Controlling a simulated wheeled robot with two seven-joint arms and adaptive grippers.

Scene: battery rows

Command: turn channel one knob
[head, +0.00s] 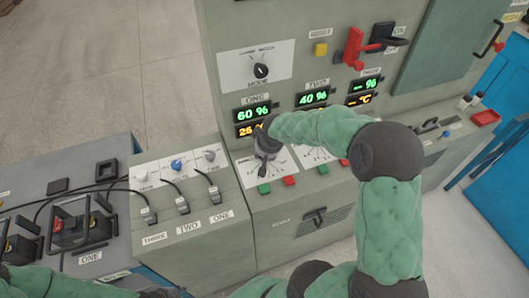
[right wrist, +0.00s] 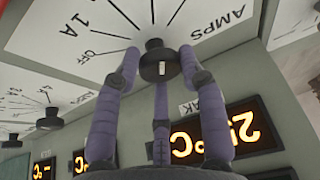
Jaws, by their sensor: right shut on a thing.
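The channel one knob (right wrist: 158,65) is a dark round knob with a pale mark, on a white dial plate (right wrist: 72,30) printed OFF, 1A, 2A and AMPS. My right gripper (head: 267,148) is at this dial, below the display labelled ONE (head: 252,113), which reads 60 %. In the right wrist view its purple fingers (right wrist: 158,74) are closed around the knob. In the head view the gripper and arm hide most of the dial. My left arm shows only at the bottom left edge; its gripper is not visible.
A second dial knob (right wrist: 48,119) is beside this one. The MODE knob (head: 261,71) is above the displays. Green and red buttons (head: 289,181) lie below the dials. A side console (head: 185,200) has small knobs and plugged cables. A red lever (head: 353,46) is at the upper right.

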